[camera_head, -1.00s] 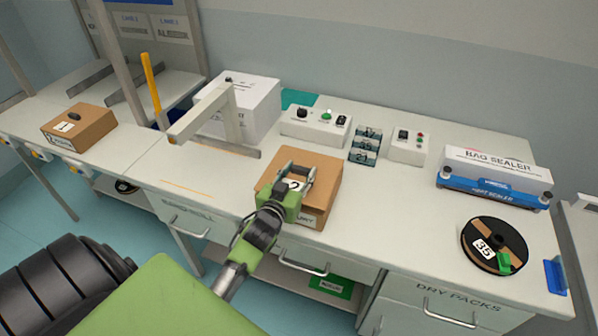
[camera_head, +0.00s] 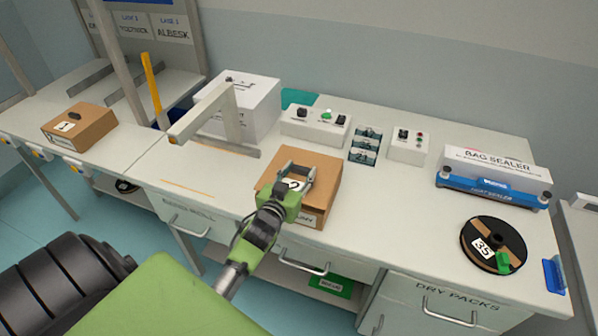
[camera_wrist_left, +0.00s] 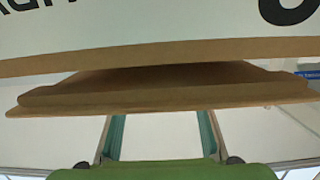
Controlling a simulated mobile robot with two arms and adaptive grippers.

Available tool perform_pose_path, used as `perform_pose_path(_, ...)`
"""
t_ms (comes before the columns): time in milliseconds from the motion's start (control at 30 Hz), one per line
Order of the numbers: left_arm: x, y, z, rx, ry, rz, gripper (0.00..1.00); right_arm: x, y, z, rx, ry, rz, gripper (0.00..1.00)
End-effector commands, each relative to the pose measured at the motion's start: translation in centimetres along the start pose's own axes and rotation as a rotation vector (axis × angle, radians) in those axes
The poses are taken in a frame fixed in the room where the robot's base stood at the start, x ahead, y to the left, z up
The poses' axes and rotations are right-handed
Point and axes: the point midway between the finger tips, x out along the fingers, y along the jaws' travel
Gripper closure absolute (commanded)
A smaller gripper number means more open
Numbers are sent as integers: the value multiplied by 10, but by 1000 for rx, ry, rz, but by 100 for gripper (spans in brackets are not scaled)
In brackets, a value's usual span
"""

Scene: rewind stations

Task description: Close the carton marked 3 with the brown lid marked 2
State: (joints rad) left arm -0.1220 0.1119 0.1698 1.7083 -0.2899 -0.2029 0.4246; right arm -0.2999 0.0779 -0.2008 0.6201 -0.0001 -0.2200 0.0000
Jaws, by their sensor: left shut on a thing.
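The brown lid marked 2 (camera_head: 327,163) lies over or just above the carton (camera_head: 311,220) at the front of the middle worktop. My left gripper (camera_head: 298,174) is shut on the lid from above, its fingers by the white label with the 2. The carton's front carries a white label, partly hidden by my gripper. In the left wrist view the lid's edge (camera_wrist_left: 160,103) runs close to the carton's edge (camera_wrist_left: 60,65), with a dark brown wedge between them. I cannot tell whether the lid sits fully down. My right gripper is not in view.
A white box (camera_head: 252,105) and a grey bracket (camera_head: 237,130) stand behind left. Control boxes (camera_head: 315,128) stand behind. A bag sealer (camera_head: 494,178) and a reel marked 35 (camera_head: 482,246) are at right. A carton marked 1 (camera_head: 90,128) is far left. The worktop right of the carton is clear.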

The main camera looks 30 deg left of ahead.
Motion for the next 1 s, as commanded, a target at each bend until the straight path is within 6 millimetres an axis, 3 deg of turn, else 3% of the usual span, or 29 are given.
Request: perform_pose_path(1000,4,0,23,0,1,0,80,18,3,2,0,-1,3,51)
